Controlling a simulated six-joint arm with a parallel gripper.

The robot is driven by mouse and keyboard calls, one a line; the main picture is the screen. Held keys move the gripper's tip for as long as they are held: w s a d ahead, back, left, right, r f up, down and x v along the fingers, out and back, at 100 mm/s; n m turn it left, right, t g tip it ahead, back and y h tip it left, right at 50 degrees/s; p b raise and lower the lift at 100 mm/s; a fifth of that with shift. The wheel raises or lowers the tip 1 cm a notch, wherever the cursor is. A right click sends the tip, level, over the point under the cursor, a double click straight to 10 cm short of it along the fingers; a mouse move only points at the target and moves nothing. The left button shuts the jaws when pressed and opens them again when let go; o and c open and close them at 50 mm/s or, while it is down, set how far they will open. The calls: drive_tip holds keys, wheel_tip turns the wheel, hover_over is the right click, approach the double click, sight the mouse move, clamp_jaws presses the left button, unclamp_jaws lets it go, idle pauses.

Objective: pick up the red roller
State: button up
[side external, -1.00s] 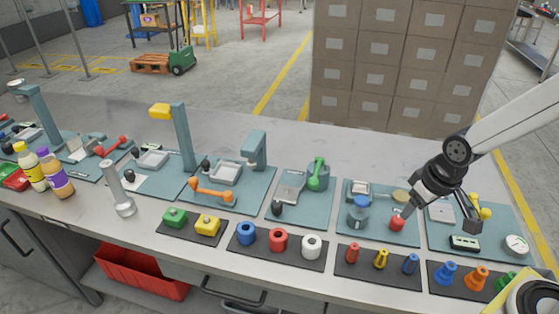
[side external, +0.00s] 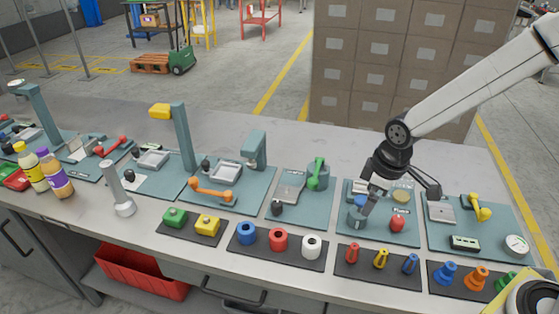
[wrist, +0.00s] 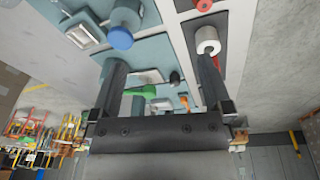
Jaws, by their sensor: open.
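The red roller (side external: 278,240) stands upright on a dark mat at the front of the bench in the side view, between a blue roller (side external: 246,233) and a white roller (side external: 311,246). My gripper (side external: 368,205) is open and empty, to the right of the red roller and higher, over the board with the blue-topped fixture. Its two fingers (wrist: 162,75) stand wide apart in the wrist view, with the white roller (wrist: 207,40) close to the right finger.
A blue-topped fixture (side external: 357,217) and a red knob (side external: 397,223) stand near my gripper. A green-handled fixture (side external: 316,175) stands behind the rollers. A mat with small red, yellow and blue pieces (side external: 381,259) lies to the right. Bare bench shows behind the boards.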

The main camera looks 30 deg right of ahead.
drive_tip(key=w+a+f+n, duration=0.3)
drive_tip(key=w+a+n, duration=0.4)
drive_tip(key=a, duration=0.1)
drive_tip(key=n+g, duration=0.2)
drive_tip(key=n, duration=0.6)
hover_over(278, 240)
drive_tip(key=w, duration=0.1)
drive_tip(key=f, duration=0.3)
drive_tip(key=shift+w+d+f, duration=0.1)
drive_tip(key=shift+d+f, duration=0.15)
drive_tip(key=shift+d, duration=0.05)
drive_tip(key=shift+f, duration=1.3)
drive_tip(key=shift+f, duration=0.1)
drive_tip(key=shift+w+f, duration=0.1)
drive_tip(key=shift+f, duration=2.4)
drive_tip(key=c, duration=1.3)
